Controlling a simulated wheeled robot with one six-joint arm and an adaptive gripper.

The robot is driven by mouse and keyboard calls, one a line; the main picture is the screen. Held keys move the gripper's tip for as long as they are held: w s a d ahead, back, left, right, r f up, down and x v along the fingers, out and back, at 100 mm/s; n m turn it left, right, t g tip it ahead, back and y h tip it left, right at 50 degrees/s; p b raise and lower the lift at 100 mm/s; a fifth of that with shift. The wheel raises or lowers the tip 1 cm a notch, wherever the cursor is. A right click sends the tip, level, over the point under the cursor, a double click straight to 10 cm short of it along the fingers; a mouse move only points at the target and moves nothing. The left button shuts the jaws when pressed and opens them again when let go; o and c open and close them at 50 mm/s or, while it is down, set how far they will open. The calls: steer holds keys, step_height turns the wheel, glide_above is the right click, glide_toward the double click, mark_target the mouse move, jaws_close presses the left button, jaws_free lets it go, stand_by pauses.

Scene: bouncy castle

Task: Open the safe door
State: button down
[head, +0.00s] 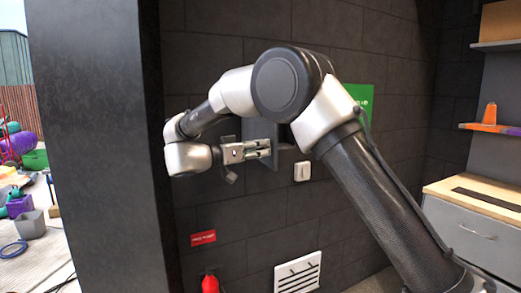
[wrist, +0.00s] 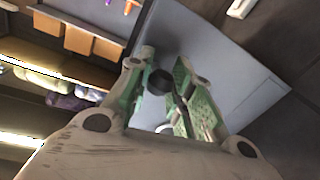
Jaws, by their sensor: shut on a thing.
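The safe door (head: 262,179) is a grey panel at the dark tiled wall, seen at a slant in the head view and partly hidden by my gripper. It appears to stand out from the wall, with a dark gap on its right. In the wrist view the door (wrist: 225,60) is a broad blue-grey panel. A dark round knob (wrist: 160,81) sits on it between my fingers. My gripper (head: 268,148) reaches in from the left in the head view, its fingers closed around the knob. The exact finger contact is hard to see.
A white switch (head: 302,171) is on the wall right of the door. A dark pillar (head: 100,150) stands left; a drawer cabinet (head: 475,225) stands right.

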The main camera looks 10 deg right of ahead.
steer(key=shift+w+r, duration=0.1)
steer(key=shift+r, duration=0.2)
steer(key=c, duration=1.3)
jaws_free()
steer(key=shift+o, duration=0.5)
steer(key=shift+f, duration=0.15)
steer(key=v, duration=1.2)
